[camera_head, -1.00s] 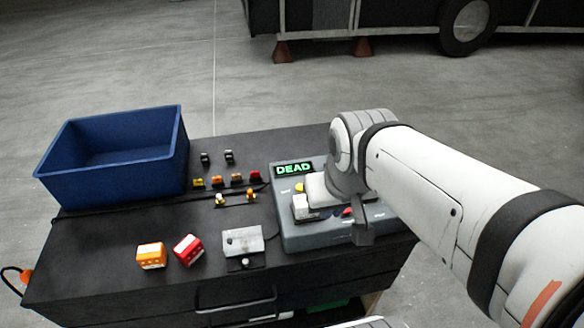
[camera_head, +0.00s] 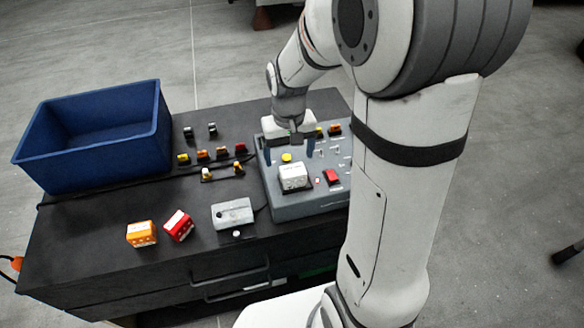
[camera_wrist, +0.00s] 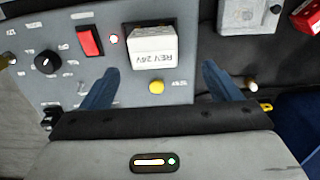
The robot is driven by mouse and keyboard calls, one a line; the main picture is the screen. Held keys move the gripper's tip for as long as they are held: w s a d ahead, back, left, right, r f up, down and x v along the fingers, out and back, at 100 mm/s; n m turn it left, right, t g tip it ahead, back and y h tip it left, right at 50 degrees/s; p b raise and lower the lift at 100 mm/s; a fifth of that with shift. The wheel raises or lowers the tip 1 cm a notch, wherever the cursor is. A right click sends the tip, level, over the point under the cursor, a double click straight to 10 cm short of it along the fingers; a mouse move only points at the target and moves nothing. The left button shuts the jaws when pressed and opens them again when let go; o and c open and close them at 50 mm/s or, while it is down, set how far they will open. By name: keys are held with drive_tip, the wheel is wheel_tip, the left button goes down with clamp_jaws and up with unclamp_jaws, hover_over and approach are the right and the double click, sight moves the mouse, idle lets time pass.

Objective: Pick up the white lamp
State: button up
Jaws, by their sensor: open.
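The white lamp (camera_head: 293,177) is a white block on the grey test panel (camera_head: 318,200), near its left side. In the wrist view the white lamp (camera_wrist: 152,45) shows upside-down lettering like "REV 24V". My gripper (camera_head: 289,153) is over the far part of the panel, behind the lamp. In the wrist view my gripper (camera_wrist: 159,68) has its two blue fingers apart with nothing between them. The lamp is beyond the fingertips, roughly in line with the gap. The gripper and arm hide the panel's display in the head view.
A red rocker switch (camera_head: 332,176) and a yellow button (camera_head: 286,157) are near the lamp. A pale box (camera_head: 233,213), a red block (camera_head: 178,225) and an orange block (camera_head: 141,234) stand left of the panel. A blue bin (camera_head: 160,140) is at the far left.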

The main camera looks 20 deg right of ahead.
sight(293, 170)
drive_tip(key=f, duration=0.1)
drive_tip(key=f+p, duration=0.1)
drive_tip(key=f, duration=0.1)
drive_tip(key=d+f, duration=0.1)
drive_tip(key=f, duration=0.1)
drive_tip(key=shift+s+f, duration=0.25)
drive_tip(key=shift+s, duration=0.05)
drive_tip(key=shift+a+f, duration=0.1)
drive_tip(key=shift+f, duration=0.4)
drive_tip(key=shift+c, duration=0.5)
drive_tip(key=c, duration=1.1)
drive_tip(key=shift+r, duration=0.15)
wheel_tip(293, 170, up, 10)
drive_tip(key=shift+f+b, duration=0.1)
drive_tip(key=shift+b, duration=0.35)
